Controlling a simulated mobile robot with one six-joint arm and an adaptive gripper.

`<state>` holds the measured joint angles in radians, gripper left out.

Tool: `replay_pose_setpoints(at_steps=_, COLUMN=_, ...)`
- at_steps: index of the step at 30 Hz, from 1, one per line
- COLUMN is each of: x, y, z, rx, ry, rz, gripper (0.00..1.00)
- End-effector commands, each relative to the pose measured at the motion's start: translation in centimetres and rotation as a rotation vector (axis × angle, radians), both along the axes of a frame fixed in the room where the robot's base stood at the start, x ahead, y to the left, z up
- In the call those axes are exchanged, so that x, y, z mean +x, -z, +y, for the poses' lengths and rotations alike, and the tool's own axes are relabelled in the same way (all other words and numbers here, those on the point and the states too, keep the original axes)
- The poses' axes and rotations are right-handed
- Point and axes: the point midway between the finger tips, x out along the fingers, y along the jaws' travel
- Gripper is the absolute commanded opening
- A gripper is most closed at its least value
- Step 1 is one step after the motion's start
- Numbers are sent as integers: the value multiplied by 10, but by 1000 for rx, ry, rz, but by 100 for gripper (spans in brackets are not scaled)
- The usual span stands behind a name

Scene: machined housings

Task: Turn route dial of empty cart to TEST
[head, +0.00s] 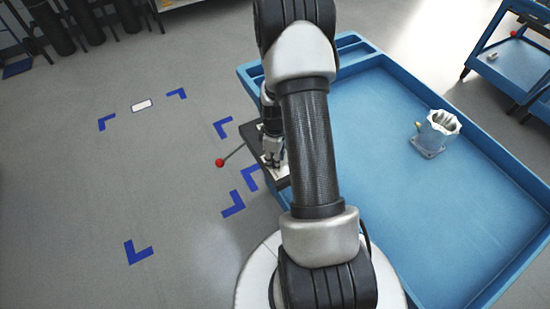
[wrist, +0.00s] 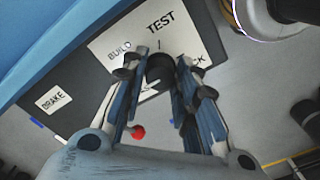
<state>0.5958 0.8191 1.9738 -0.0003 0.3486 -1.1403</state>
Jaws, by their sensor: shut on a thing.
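The route dial (wrist: 160,74) is a dark round knob on a white plate (wrist: 100,45) in the wrist view. The plate reads TEST above the knob, BUILD to the left and a partly hidden word ending in CK to the right. A thin dark mark stands between knob and TEST; I cannot tell whether it belongs to the knob. My gripper (wrist: 162,66) is shut on the dial, one finger on each side. In the head view my gripper (head: 272,156) is at the panel on the left side of a blue cart (head: 385,85); the dial is hidden there.
A metal housing (head: 437,132) stands on this cart's tray. A red-ended lever (head: 220,162) sticks out left of the panel, near a BRAKE label (wrist: 53,99). Another blue cart (head: 510,65) stands at upper right.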

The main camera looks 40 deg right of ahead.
Motion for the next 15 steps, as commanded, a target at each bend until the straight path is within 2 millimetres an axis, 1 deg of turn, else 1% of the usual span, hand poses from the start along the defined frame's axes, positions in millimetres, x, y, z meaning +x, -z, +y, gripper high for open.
replay_pose_setpoints(at_steps=8, x=0, y=0, z=0, rx=0, ry=90, rz=0, gripper=4)
replay_pose_setpoints(at_steps=15, x=0, y=-1, z=0, rx=0, ry=275, rz=0, gripper=4)
